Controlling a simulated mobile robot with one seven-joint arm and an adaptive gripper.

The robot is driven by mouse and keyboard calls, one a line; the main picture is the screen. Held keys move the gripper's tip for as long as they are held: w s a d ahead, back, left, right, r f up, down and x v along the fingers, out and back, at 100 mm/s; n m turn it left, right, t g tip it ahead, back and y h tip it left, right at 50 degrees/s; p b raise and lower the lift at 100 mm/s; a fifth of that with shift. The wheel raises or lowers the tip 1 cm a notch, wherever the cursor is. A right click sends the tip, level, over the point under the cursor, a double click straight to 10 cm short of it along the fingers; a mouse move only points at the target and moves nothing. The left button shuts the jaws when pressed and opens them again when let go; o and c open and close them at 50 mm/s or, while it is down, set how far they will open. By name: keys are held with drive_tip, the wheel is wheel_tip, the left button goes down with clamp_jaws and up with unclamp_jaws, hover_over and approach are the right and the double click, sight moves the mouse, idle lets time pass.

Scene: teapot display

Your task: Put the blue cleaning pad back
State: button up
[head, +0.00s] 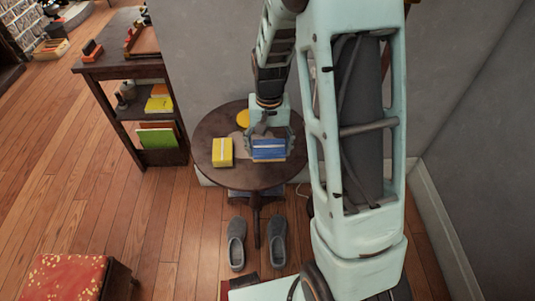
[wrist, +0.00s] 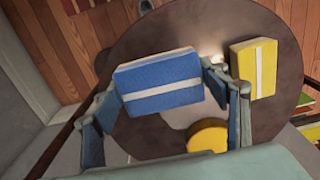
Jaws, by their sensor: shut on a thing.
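The blue cleaning pad (head: 268,151) has a pale stripe across it and is over the right part of the small round table (head: 215,128). My gripper (head: 269,143) is shut on it, with a finger at each side. In the wrist view the blue pad (wrist: 160,84) sits between the two fingers of my gripper (wrist: 162,88), slightly tilted in the picture. Whether its underside touches the tabletop cannot be told.
A yellow pad with a white stripe (head: 222,152) lies left of the blue one. A round yellow thing (head: 243,118) lies behind, near a pale patch on the tabletop. A dark shelf (head: 120,70) stands left; grey shoes (head: 237,245) are on the floor in front.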

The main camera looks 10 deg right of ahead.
sight(268, 142)
drive_tip(key=shift+w+d+f, duration=0.1)
drive_tip(key=shift+w+f, duration=0.85)
drive_tip(key=shift+f, duration=0.25)
drive_tip(key=shift+w+f+b, duration=0.15)
drive_tip(key=shift+f+b, duration=0.45)
drive_tip(key=shift+f, duration=1.05)
drive_tip(key=shift+f, duration=0.15)
drive_tip(key=o, duration=1.2)
wheel_tip(268, 142, up, 12)
drive_tip(key=p, duration=0.2)
drive_tip(key=shift+r+p, duration=0.2)
drive_tip(key=shift+p, duration=0.2)
